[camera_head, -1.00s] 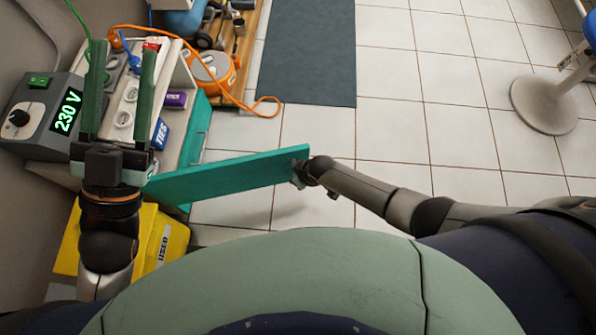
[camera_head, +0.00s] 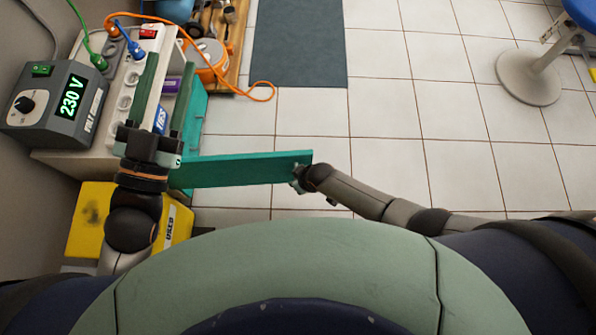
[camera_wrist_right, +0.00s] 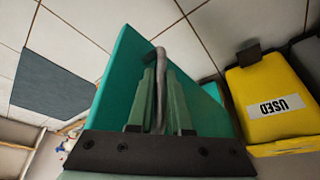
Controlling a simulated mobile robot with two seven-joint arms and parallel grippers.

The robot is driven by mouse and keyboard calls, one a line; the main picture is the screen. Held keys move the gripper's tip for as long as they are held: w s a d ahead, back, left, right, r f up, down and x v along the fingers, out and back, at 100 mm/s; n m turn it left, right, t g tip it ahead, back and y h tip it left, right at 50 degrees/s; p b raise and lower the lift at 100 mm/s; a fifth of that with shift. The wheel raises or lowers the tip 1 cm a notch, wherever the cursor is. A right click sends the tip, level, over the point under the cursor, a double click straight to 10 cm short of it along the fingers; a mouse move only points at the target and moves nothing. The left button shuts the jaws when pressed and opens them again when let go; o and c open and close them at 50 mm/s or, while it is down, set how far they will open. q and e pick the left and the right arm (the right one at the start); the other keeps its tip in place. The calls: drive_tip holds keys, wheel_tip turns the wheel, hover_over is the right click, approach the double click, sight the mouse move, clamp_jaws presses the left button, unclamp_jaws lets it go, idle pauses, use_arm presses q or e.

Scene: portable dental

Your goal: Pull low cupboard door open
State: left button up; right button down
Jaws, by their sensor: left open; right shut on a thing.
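The teal cupboard door (camera_head: 240,170) stands swung out from the low cupboard (camera_head: 196,112), sticking out over the floor in the head view. My right gripper (camera_head: 300,174) is at the door's free end. In the right wrist view the door (camera_wrist_right: 119,85) fills the middle, and my right gripper (camera_wrist_right: 161,80) is shut on its grey curved handle (camera_wrist_right: 167,55). My left gripper (camera_head: 171,62) is open and empty, fingers pointing forward above the cupboard top. It hides part of the power strip there. The cupboard's inside is not visible.
A grey voltage unit (camera_head: 60,103) and a white power strip (camera_head: 127,75) with cables are on the cupboard top. A yellow "USED" bin (camera_head: 92,205) stands close by, also in the wrist view (camera_wrist_right: 262,95).

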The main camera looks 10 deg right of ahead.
idle(0.3)
drive_tip(key=c, duration=0.8)
unclamp_jaws()
drive_tip(key=shift+c, duration=0.2)
